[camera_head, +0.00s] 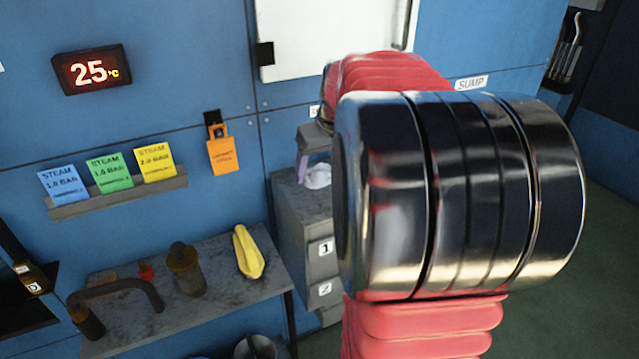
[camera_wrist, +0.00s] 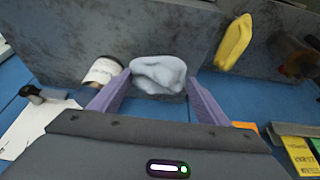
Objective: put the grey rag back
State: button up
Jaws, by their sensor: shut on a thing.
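The grey rag (camera_wrist: 158,74) is a pale, crumpled bundle between the two purple fingers of my gripper (camera_wrist: 157,82) in the wrist view. My gripper is shut on it. In the head view the rag (camera_head: 318,176) shows small and pale beside a purple finger, just left of my arm, over the top of a grey numbered cabinet (camera_head: 290,205). I cannot tell whether the rag touches the cabinet top. My arm hides the right part of this area in the head view.
A yellow cloth (camera_head: 248,252) lies on a grey bench (camera_head: 215,290) left of the cabinet, near a dark jar (camera_head: 185,268) and a bent dark pipe (camera_head: 120,288). In the wrist view a white-labelled cylinder (camera_wrist: 102,70) stands close beside the left finger. Coloured steam cards (camera_head: 110,172) sit on a wall ledge.

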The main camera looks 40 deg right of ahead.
aim_at(320, 183)
jog(key=shift+f, duration=0.3)
jog(key=shift+f, duration=0.1)
jog(key=shift+f, duration=1.75)
jog(key=o, duration=1.1)
jog(key=shift+f, duration=0.1)
jog(key=v, duration=1.2)
